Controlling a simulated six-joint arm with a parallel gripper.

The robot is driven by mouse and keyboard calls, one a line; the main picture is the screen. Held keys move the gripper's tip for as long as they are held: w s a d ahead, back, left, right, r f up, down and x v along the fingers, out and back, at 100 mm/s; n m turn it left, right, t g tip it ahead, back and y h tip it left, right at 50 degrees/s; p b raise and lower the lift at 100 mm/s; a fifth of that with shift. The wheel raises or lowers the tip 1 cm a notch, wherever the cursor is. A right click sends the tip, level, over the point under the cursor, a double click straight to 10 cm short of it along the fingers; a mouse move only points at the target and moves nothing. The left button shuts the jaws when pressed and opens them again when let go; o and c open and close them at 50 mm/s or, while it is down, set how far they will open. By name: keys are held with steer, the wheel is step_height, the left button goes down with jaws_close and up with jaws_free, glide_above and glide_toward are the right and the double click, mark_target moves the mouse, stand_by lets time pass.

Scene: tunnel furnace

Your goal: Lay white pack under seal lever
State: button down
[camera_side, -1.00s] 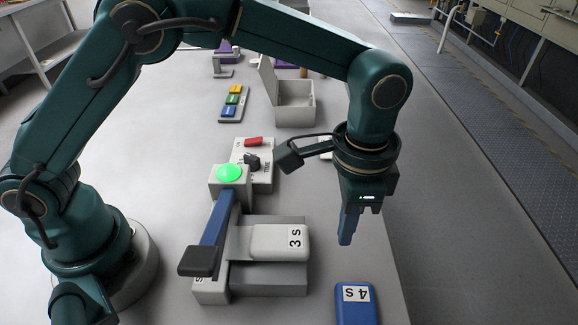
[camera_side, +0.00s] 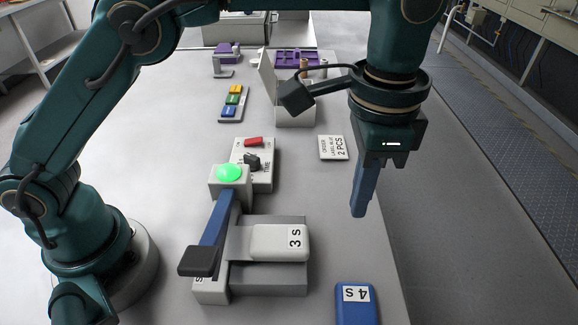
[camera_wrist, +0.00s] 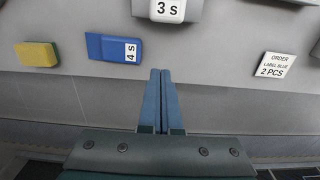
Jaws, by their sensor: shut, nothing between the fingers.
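The white pack (camera_side: 278,242), marked 3 S, lies on the grey sealer bed (camera_side: 270,279), with its left end beside the blue seal lever (camera_side: 216,228). I cannot tell how far the pack reaches under the lever. The lever has a dark handle at its near end, and a green lamp (camera_side: 229,173) glows at its far end. The white pack also shows at the top of the wrist view (camera_wrist: 168,9). My gripper (camera_side: 358,214) is shut and empty, in the air to the right of the sealer. Its blue fingers meet in the wrist view (camera_wrist: 160,72).
A blue pack (camera_side: 355,305) marked 4 S lies at the near right. A yellow pack (camera_wrist: 37,54) shows beside it in the wrist view. An order card (camera_side: 333,148) reads 2 PCS. A dial box (camera_side: 262,178), open bin (camera_side: 297,112) and colour-block strip (camera_side: 235,101) stand farther back.

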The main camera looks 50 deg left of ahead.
mark_target(301, 241)
step_height(301, 241, down, 9)
steer(key=shift+s+a+f, duration=0.1)
steer(key=shift+s+a+r, duration=0.25)
steer(key=shift+s+a, duration=1.05)
steer(key=shift+a, duration=0.05)
steer(key=shift+s+a, duration=1.1)
steer(key=shift+w+d, duration=0.1)
